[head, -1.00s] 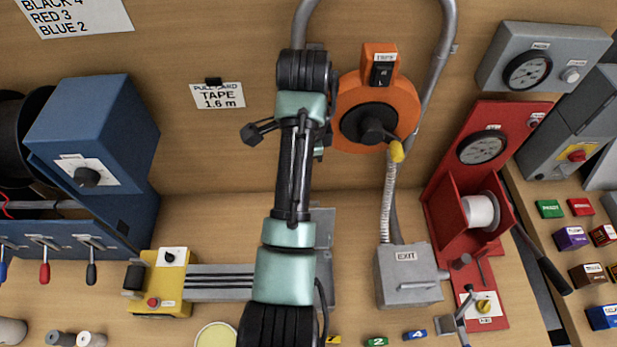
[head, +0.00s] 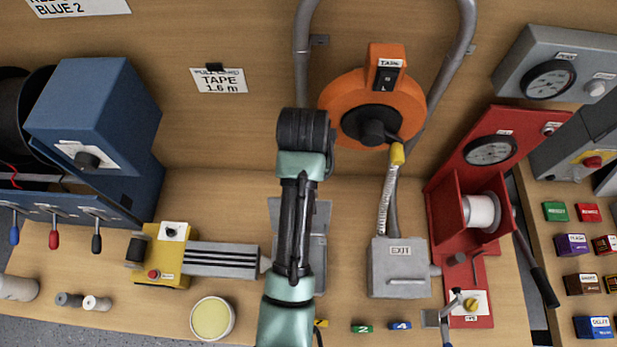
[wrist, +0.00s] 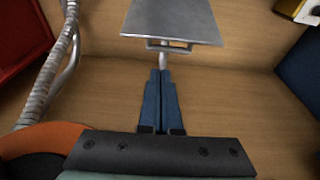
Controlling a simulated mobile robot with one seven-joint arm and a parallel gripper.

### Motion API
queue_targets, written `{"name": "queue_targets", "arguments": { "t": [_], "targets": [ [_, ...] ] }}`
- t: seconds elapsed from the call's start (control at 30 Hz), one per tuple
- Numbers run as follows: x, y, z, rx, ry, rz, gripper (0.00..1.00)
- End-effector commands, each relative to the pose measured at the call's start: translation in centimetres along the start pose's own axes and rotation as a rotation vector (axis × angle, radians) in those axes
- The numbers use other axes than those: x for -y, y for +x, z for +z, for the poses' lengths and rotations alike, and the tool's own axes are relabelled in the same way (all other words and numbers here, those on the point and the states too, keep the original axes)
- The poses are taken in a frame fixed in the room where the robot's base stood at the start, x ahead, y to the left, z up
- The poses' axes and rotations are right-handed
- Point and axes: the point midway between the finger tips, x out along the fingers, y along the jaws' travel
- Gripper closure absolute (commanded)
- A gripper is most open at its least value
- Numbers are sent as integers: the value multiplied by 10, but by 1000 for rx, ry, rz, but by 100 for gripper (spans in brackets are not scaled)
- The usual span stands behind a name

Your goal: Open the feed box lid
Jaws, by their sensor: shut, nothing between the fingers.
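The feed box appears to be the grey box (head: 319,250) on the bench, mostly hidden behind my arm in the head view; only its sides show, and its label is not visible. In the wrist view a flat grey plate (wrist: 172,18), seemingly its lid, shows at the top with a small handle-like bar (wrist: 165,45) at its edge. My gripper (wrist: 161,74) has its two blue fingers together, with nothing between them. The fingertips show just below the bar in the picture; whether they touch it I cannot tell. The gripper is hidden in the head view.
The grey EXIT box (head: 399,272) stands to the right, with a flexible conduit (head: 384,205) above it. An orange tape reel (head: 335,100) is on the wall behind. A red spool stand (head: 459,180) is further right. A yellow machine (head: 173,250) stands left.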

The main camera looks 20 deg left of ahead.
Motion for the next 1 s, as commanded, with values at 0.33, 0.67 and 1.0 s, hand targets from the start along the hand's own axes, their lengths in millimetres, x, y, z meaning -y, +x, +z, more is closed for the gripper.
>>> {"name": "queue_targets", "arguments": {
  "t": [0.33, 0.67, 1.0],
  "targets": [
    [0, 58, 1, 5, 3, 0, 100],
    [0, 79, 0, 1, 3, 0, 100],
    [0, 80, 0, 0, 4, 0, 100]
  ]
}}
